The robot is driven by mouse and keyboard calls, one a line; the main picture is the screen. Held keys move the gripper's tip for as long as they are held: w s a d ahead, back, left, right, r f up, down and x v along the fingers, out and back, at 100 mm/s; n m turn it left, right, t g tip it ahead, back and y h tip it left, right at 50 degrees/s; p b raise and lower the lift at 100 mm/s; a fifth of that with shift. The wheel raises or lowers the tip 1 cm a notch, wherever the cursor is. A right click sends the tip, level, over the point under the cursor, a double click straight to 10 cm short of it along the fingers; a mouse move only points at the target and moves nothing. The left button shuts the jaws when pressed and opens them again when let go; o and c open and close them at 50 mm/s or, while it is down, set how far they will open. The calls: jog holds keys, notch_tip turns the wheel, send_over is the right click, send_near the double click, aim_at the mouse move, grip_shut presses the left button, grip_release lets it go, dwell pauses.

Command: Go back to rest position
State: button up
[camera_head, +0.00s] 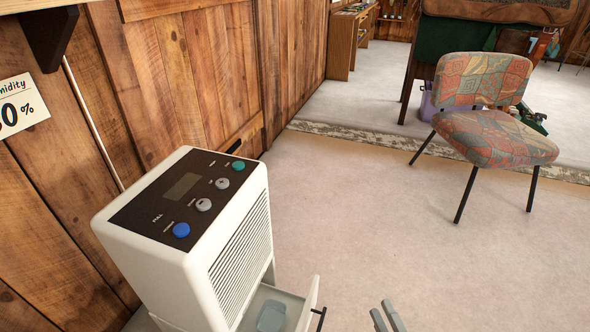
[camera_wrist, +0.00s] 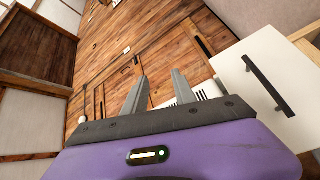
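My gripper (camera_head: 388,318) shows at the bottom edge of the head view, to the right of a white dehumidifier (camera_head: 240,252). In the wrist view my gripper (camera_wrist: 160,98) has its two grey fingers apart, with nothing between them. The dehumidifier's drawer (camera_head: 306,306) is pulled out, with a translucent blue-grey item (camera_head: 271,316) inside. In the wrist view the white drawer front (camera_wrist: 262,82) with its dark handle (camera_wrist: 268,85) is to the right of the fingers, apart from them.
A patterned chair (camera_head: 492,138) stands on the right. A wood-plank wall (camera_head: 190,62) runs behind the dehumidifier, with a humidity sign (camera_head: 20,105) on the left. A wooden cabinet (camera_head: 341,46) is at the back. The pale floor (camera_head: 370,215) between dehumidifier and chair is clear.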

jog(key=s+r+m+g+h, duration=0.1)
jog(key=s+r+m+h, duration=0.1)
jog(key=s+r+m, duration=0.65)
jog(key=s+r+m+g+h, duration=0.1)
jog(key=s+r+m, duration=0.2)
jog(key=s, duration=1)
jog(key=s+r+m+g+h, duration=0.2)
jog(key=s+r+m, duration=0.3)
jog(key=s, duration=0.6)
notch_tip(320, 180, up, 28)
jog(key=p, duration=2.8)
jog(key=shift+s+a, duration=0.15)
jog(key=shift+a, duration=0.3)
